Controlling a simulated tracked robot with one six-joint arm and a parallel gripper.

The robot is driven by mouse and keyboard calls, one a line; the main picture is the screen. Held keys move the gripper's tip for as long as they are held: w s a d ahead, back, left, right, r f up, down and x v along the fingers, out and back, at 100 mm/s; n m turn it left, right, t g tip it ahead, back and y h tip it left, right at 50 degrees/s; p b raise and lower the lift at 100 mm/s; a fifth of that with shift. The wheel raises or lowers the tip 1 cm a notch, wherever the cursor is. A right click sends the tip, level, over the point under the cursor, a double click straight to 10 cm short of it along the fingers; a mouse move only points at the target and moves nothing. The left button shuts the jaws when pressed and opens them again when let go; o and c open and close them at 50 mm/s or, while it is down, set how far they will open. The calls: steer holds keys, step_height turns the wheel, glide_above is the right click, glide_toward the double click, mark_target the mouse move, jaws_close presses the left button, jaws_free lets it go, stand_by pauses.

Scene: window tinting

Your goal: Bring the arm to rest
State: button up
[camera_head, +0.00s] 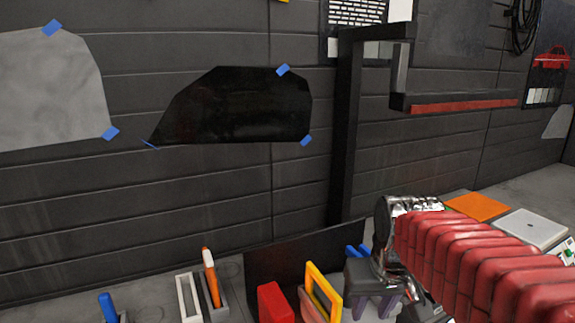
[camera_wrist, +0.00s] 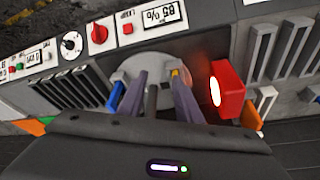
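My gripper (camera_head: 373,308) is at the lower middle of the head view, at the end of my red-sleeved arm. It points down among the items on the bench. Its two grey-purple fingers stand apart. In the wrist view my gripper (camera_wrist: 156,78) also shows its fingers apart, with a dark upright bar seen between them. I see nothing clearly pinched. The fingers are in front of a control panel (camera_wrist: 205,12) with a round pale plate behind them. Whether they touch anything there, I cannot tell.
A red block (camera_head: 273,300) and a yellow frame (camera_head: 312,280) stand left of my gripper; the red block (camera_wrist: 228,92) glows in the wrist view. A dark post (camera_head: 345,130) rises behind. A black film (camera_head: 240,110) is taped to the wall. An orange pad (camera_head: 478,206) lies right.

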steer(key=s+f+t, duration=0.2)
steer(key=s, duration=1)
steer(key=shift+s+f, duration=0.15)
steer(key=shift+a, duration=0.15)
stand_by(2.8)
